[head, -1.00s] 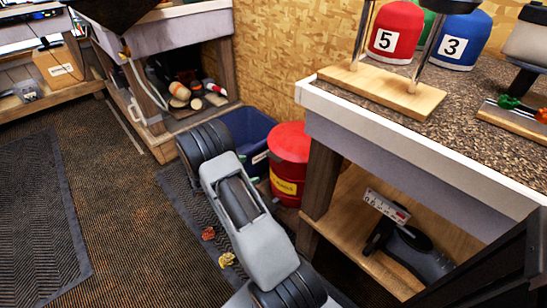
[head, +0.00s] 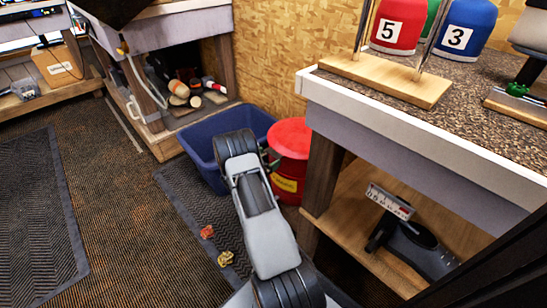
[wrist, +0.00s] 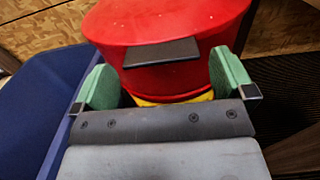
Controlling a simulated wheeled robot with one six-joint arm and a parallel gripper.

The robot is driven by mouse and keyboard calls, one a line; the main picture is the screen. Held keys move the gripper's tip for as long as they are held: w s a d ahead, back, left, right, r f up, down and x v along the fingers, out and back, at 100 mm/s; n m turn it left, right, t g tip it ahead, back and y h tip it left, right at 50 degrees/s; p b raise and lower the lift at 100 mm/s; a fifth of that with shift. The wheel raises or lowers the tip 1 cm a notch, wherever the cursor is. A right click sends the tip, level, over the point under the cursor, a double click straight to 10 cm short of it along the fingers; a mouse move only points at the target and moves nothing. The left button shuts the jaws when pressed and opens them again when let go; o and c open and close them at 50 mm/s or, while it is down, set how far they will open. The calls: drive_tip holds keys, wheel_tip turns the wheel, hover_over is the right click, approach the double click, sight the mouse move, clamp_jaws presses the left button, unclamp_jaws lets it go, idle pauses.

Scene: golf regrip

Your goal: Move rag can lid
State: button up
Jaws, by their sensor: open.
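The red rag can (head: 287,187) stands on the floor beside the bench leg, with a yellow label on its side. Its red lid (head: 291,135) is on top. In the wrist view the lid (wrist: 170,20) fills the upper middle, with a dark flat tab (wrist: 162,52) jutting from its front edge. My gripper (wrist: 165,88) is open, its green fingers apart to the left and right of the tab, in front of the can. I cannot tell whether either finger touches the can. In the head view my arm mostly hides the gripper at the can's left side.
A blue bin (head: 203,148) stands left of the can. A bench (head: 420,150) with a lower shelf is close on the right. Two crumpled rags, one red (head: 207,232) and one yellow (head: 225,258), lie on the dark mat. Carpet on the left is open.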

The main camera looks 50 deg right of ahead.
sight(273, 153)
drive_tip(key=shift+s+d+b, duration=0.1)
drive_tip(key=shift+d+b, duration=0.25)
drive_tip(key=shift+d, duration=1.35)
